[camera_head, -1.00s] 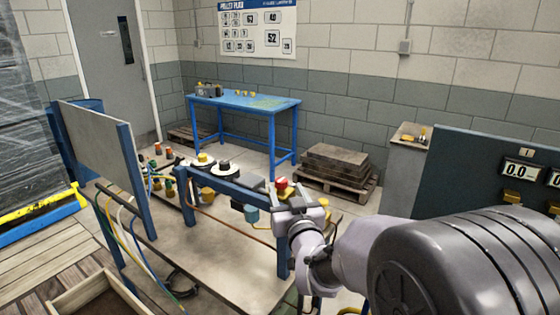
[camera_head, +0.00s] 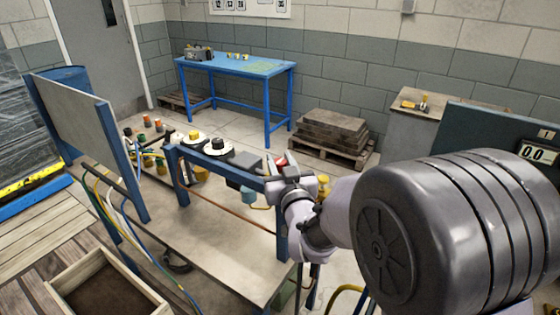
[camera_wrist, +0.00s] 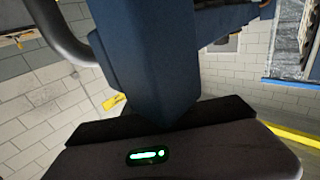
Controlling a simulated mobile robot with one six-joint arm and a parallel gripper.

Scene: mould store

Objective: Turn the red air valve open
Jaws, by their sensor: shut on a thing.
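The red air valve (camera_head: 281,161) shows in the head view as a small patch of red at the right end of the blue bench rail (camera_head: 222,180). My gripper (camera_head: 287,171) is at the valve and hides most of it. The jaws are shut on it; the fingertips are small and partly hidden by the wrist. How far the handle is turned cannot be seen. In the wrist view a dark blue post (camera_wrist: 148,60) fills the middle, close to the camera, and the valve does not show.
A yellow knob (camera_head: 194,134) and a black knob (camera_head: 217,143) on white discs stand left along the rail. A grey panel (camera_head: 75,135) and hanging hoses are further left. A wooden tray (camera_head: 60,283) lies at front left.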

